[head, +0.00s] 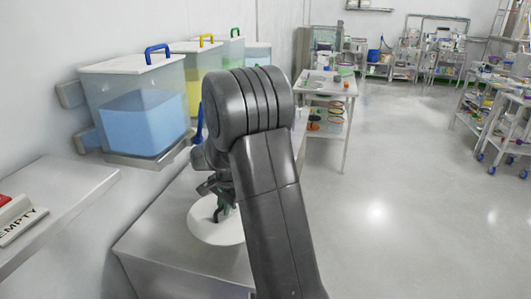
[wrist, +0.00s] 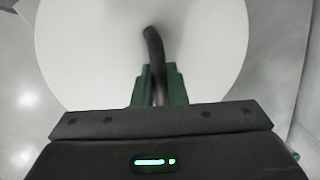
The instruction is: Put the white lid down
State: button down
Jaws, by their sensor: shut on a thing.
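The white lid (head: 203,229) is a round disc with a dark curved handle (wrist: 154,48). In the head view it is at the lower middle, over the steel bench (head: 150,245), partly hidden by my arm. I cannot tell whether it touches the bench top. My gripper (head: 221,208) points down at the lid and is shut on its handle. In the wrist view the lid (wrist: 85,55) fills most of the upper picture, with the green fingers of my gripper (wrist: 159,82) on either side of the handle.
Clear bins stand on a wall shelf at the left: one with blue contents (head: 145,118) and a blue-handled lid, others behind. A grey ledge with an EMPTY sign (head: 22,226) is at the left edge.

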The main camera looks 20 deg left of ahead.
aim_at(226, 219)
jog(key=f, duration=0.5)
jog(key=shift+w+f+p, duration=0.2)
jog(key=shift+f+p, duration=0.2)
jog(key=shift+f, duration=2.1)
jog(key=c, duration=1.5)
grip_release()
jog(key=shift+o, duration=0.2)
jog(key=shift+r, duration=0.1)
jog(key=r, duration=0.4)
jog(key=d+r, duration=0.1)
jog(key=r, duration=0.3)
jog(key=d+r, duration=0.1)
jog(key=r, duration=0.3)
jog(key=shift+s+d+b, duration=0.15)
jog(key=shift+s+b, duration=0.2)
jog(key=shift+o, duration=0.3)
